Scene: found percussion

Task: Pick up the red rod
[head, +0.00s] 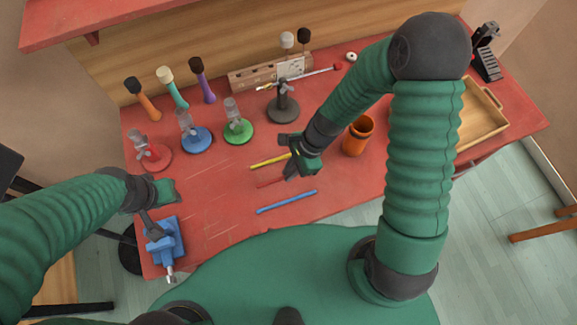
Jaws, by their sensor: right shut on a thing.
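The red rod (268,183) shows as a short length on the red table, sticking out to the left of my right gripper (290,174). My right gripper points down and is shut on the red rod, hiding its right part. Whether the rod touches the table is hard to tell. A yellow rod (268,161) lies just behind, and a blue rod (287,201) lies in front. My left gripper (150,226) is at the left front of the table, just by the blue vise; its finger gap is not clear.
Red, blue and green stands (238,131) and several mallets (202,80) fill the back left. A dark stand (283,105) is behind my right gripper. An orange cup (358,136) stands to its right, and a wooden tray (491,97) farther right. A blue vise (166,245) is at the front left edge.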

